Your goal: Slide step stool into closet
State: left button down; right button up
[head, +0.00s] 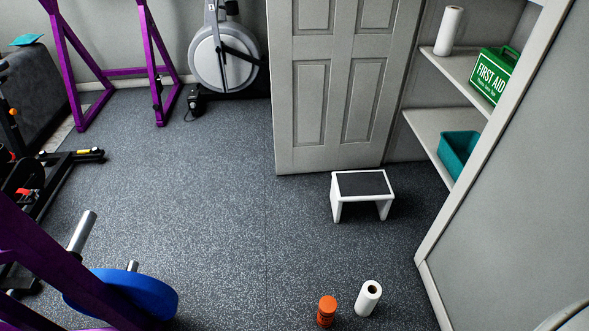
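The step stool (362,185) is white with a dark top. It stands upright on the floor in front of the grey panelled door (333,80), near the door's lower right part. The closet (457,110) is open at the right, with white shelves inside its frame. The floor at the back of the closet is partly hidden by the door and the right wall. Neither of my grippers shows in the head view.
Shelves hold a paper roll (449,30), a green first aid box (494,75) and a teal bin (459,154). Purple racks (160,60) stand left; the middle floor is clear.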

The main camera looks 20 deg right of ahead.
aim_at(352, 186)
jog(key=i+j+z, duration=0.1)
jog(key=i+z, duration=0.25)
jog(key=i+j+z, duration=0.3)
jog(key=i, duration=0.15)
jog(key=i+j+z, duration=0.55)
jog(key=z, duration=0.25)
jog(key=i+j+z, duration=0.3)
jog(key=z, duration=0.15)
jog(key=i+j+z, duration=0.15)
jog(key=j+z, duration=0.3)
jog(key=i+j+z, duration=0.15)
jog(key=j+z, duration=0.25)
jog(key=l, duration=0.15)
